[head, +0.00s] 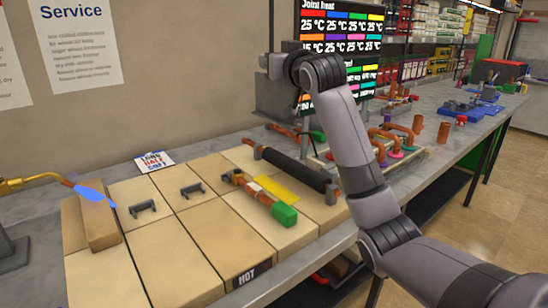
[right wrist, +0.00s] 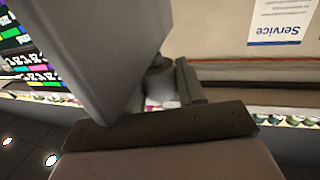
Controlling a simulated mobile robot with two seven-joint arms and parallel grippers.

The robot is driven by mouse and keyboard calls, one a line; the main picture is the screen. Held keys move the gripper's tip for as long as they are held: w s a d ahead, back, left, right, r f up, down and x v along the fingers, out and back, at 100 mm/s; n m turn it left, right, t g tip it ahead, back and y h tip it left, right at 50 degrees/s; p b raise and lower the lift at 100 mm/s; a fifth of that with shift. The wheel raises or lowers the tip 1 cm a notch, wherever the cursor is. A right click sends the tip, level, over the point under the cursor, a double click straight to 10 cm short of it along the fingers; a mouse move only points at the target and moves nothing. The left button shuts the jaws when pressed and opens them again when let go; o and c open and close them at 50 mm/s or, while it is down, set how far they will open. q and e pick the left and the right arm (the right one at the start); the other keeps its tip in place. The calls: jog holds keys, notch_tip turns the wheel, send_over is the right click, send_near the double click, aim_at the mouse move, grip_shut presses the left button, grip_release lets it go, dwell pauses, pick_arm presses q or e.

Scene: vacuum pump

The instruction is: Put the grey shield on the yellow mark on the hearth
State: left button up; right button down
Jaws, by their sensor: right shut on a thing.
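The grey shield is a flat grey plate (head: 272,101) raised above the back edge of the hearth in the head view, partly hidden by my arm. It fills the upper left of the right wrist view (right wrist: 95,60). My right gripper (head: 277,68) is shut on it, its fingers mostly hidden behind my wrist. The hearth (head: 195,240) is a bed of tan bricks. The yellow mark (head: 278,190) is a flat patch on it, between a dark rod and a copper piece, which partly border it. The shield is apart from the mark. My left gripper is out of view.
A dark rod (head: 292,166) and a copper piece with a green end (head: 285,215) lie on the hearth. Two small grey brackets (head: 143,208) (head: 193,190) stand left of them. A torch with a blue flame (head: 94,194) is at the left, by a raised brick (head: 100,226). Copper parts (head: 385,143) stand right.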

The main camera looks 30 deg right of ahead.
notch_tip(320, 180, down, 18)
jog(key=shift+r, duration=0.2)
dwell(0.4)
jog(key=shift+f+b, duration=0.35)
jog(key=shift+f, duration=0.3)
jog(key=c, duration=0.7)
grip_release()
jog(key=shift+o, duration=0.2)
